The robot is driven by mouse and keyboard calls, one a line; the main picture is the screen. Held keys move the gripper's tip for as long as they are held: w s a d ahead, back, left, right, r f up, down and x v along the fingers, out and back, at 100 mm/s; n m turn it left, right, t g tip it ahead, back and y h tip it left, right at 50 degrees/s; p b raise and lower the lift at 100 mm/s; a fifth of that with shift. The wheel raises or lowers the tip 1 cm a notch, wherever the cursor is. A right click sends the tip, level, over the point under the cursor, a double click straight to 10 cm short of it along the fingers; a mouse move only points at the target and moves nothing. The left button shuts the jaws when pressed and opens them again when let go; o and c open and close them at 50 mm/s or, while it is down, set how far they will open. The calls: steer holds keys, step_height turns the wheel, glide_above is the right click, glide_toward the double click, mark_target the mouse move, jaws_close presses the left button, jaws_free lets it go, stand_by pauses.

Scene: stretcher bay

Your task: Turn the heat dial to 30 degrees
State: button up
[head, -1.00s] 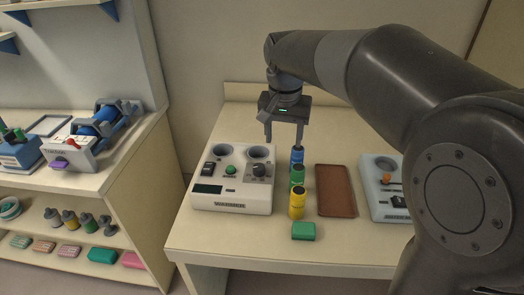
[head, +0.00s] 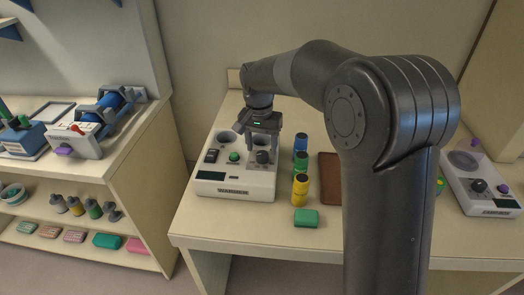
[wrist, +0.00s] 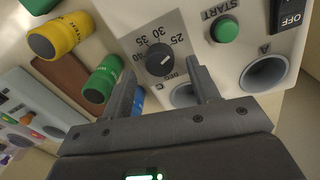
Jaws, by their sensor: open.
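The white warmer (head: 215,189) stands on the table with its black heat dial (head: 263,157) at its right front. In the wrist view the dial (wrist: 160,62) sits beside the numbers 25 to 40; its white mark points to the upper right, seemingly near 25, though the exact reading is unclear. My gripper (head: 261,147) is open and points down over the dial. In the wrist view my gripper (wrist: 162,72) has one fingertip to each side of the dial, just below it in the picture. I cannot tell whether they touch it.
Blue, green and yellow bottles (head: 300,190) stand in a row right of the warmer, close to my gripper. A green block (head: 306,217) lies in front. A brown tray (head: 329,178) is partly hidden by my arm. A second device (head: 485,190) stands at the right.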

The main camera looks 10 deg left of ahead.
mark_target(262, 157)
steer(key=shift+f, duration=1.3)
steer(key=shift+c, duration=0.4)
steer(key=c, duration=0.9)
